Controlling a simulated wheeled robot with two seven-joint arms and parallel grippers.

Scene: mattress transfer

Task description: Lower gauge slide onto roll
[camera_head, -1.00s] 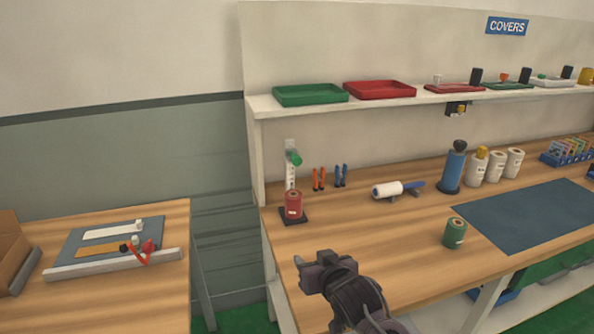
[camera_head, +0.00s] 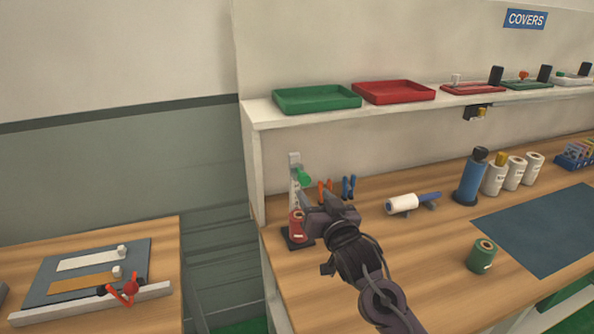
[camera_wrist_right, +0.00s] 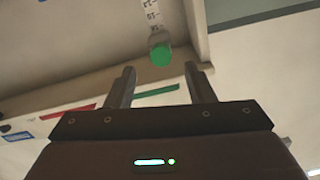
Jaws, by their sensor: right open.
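The gauge (camera_head: 294,180) is a white upright scale with a green slide knob (camera_head: 304,178), standing at the left end of the bench. A red roll (camera_head: 296,224) stands on the gauge's dark base, below the slide. The slide is raised above the roll, with a gap between them. My right gripper (camera_head: 308,206) is just in front of the gauge, beside the roll and below the knob. In the right wrist view, its two fingers (camera_wrist_right: 160,88) are apart and empty, and the green knob (camera_wrist_right: 160,55) shows beyond them. My left gripper is out of view.
Orange pliers (camera_head: 325,191) and blue pliers (camera_head: 348,188) stand behind my right gripper. A white roller (camera_head: 403,204), a blue bottle (camera_head: 471,178) and a green roll (camera_head: 481,255) are to the right. The shelf (camera_head: 262,114) with trays hangs above.

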